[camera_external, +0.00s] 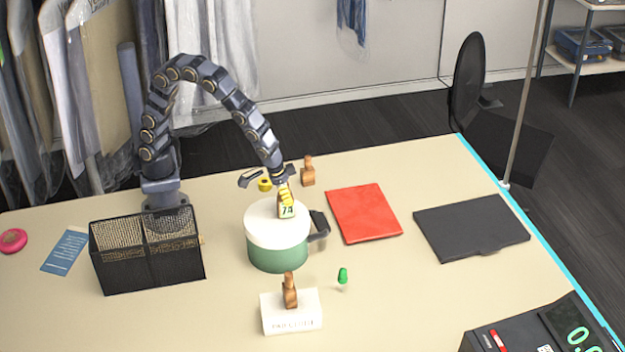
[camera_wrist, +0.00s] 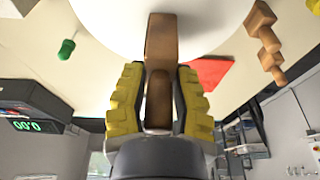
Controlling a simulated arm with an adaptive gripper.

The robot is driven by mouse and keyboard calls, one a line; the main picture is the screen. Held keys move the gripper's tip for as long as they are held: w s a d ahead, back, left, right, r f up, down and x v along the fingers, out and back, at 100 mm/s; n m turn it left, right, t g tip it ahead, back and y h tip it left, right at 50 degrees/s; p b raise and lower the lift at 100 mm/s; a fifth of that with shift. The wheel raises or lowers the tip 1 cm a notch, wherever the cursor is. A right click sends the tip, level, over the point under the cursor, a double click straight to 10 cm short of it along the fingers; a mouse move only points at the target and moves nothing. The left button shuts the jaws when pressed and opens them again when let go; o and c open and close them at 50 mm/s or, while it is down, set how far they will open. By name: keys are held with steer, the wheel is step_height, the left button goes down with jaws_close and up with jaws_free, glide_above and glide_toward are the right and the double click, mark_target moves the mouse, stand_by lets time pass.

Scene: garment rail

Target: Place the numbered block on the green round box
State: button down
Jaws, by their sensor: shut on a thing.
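The numbered block (camera_external: 287,211) is a wooden stamp-like piece with a pale label reading 74. The green round box (camera_external: 277,257) has a green body and a white lid. My gripper (camera_external: 286,194) points down over the lid with its yellow fingers shut on the block. In the wrist view the brown block (camera_wrist: 161,40) stands between the two yellow fingers of my gripper (camera_wrist: 160,85), with the white lid (camera_wrist: 105,18) beyond it. The block is upright over the lid; I cannot tell whether its base touches it.
A black handle (camera_external: 319,225) juts from the box's right side. Other wooden stamps stand behind (camera_external: 308,172) and in front on a white block (camera_external: 291,318). A green pin (camera_external: 343,276), red folder (camera_external: 364,213), black mesh holder (camera_external: 150,262) and dark folder (camera_external: 470,227) surround it.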

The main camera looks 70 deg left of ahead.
steer(key=shift+f, duration=0.1)
steer(key=c, duration=0.9)
jaws_free()
steer(key=shift+c, duration=0.2)
steer(key=v, duration=1.2)
steer(key=s+a+r+n+g, duration=0.15)
steer(key=s+a, duration=0.25)
steer(key=a, duration=1)
steer(key=s+a+g, duration=0.3)
steer(key=s+a, duration=0.7)
steer(key=s, duration=0.5)
steer(key=shift+f, duration=0.5)
steer(key=shift+m, duration=0.25)
